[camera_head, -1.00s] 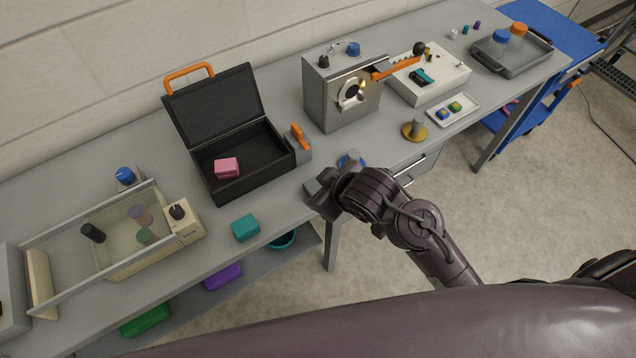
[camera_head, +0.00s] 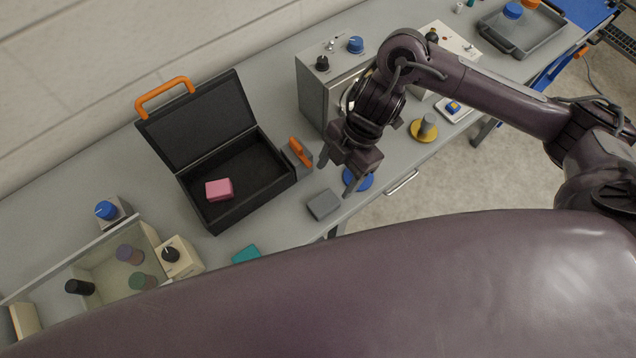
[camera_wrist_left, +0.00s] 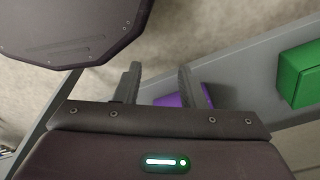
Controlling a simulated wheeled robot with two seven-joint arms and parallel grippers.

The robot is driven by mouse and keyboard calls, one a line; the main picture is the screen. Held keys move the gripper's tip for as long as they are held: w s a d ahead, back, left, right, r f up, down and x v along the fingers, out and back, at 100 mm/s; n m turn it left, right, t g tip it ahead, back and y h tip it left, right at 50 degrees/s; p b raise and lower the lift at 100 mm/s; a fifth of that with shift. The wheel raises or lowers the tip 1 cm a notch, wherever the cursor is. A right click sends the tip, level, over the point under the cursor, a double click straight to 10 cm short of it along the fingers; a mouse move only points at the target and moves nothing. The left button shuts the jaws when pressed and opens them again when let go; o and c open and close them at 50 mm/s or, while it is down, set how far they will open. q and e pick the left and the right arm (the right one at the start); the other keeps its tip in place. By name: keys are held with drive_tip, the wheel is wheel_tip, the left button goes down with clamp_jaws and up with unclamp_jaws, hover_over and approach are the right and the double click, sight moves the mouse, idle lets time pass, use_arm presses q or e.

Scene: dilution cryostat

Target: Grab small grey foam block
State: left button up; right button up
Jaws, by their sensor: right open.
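The small grey foam block (camera_head: 323,204) lies on the bench near its front edge, to the right of the open black case, with nothing touching it. My right gripper (camera_head: 337,174) is open and empty, pointing down, above and slightly right of the block in the picture. Its fingertips are apart from the block. My left gripper (camera_wrist_left: 158,80) shows only in the left wrist view, fingers apart with nothing between them. It is away from the block.
The black case (camera_head: 228,212) holds a pink block (camera_head: 219,190). A grey piece with an orange handle (camera_head: 300,151) stands beside it. A blue disc (camera_head: 360,183) is close to the right gripper. A teal block (camera_head: 245,254) is partly hidden. A green block (camera_wrist_left: 303,75) lies below the left hand.

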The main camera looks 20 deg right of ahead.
sight(324, 202)
drive_tip(key=f, duration=0.1)
drive_tip(key=s+a+f, duration=0.1)
drive_tip(key=s+f, duration=0.1)
drive_tip(key=shift+a+f, duration=0.2)
drive_tip(key=shift+a, duration=0.15)
drive_tip(key=x, duration=0.2)
drive_tip(key=shift+w+f+p, duration=0.15)
drive_tip(key=shift+f+p, duration=0.15)
drive_tip(key=shift+a+f, duration=0.2)
drive_tip(key=shift+f, duration=0.2)
drive_tip(key=c, duration=0.5)
drive_tip(key=shift+c, duration=1)
use_arm(q)
drive_tip(key=shift+g, duration=0.3)
drive_tip(key=shift+s+a, duration=0.15)
drive_tip(key=shift+s, duration=2.45)
use_arm(e)
drive_tip(key=c, duration=0.3)
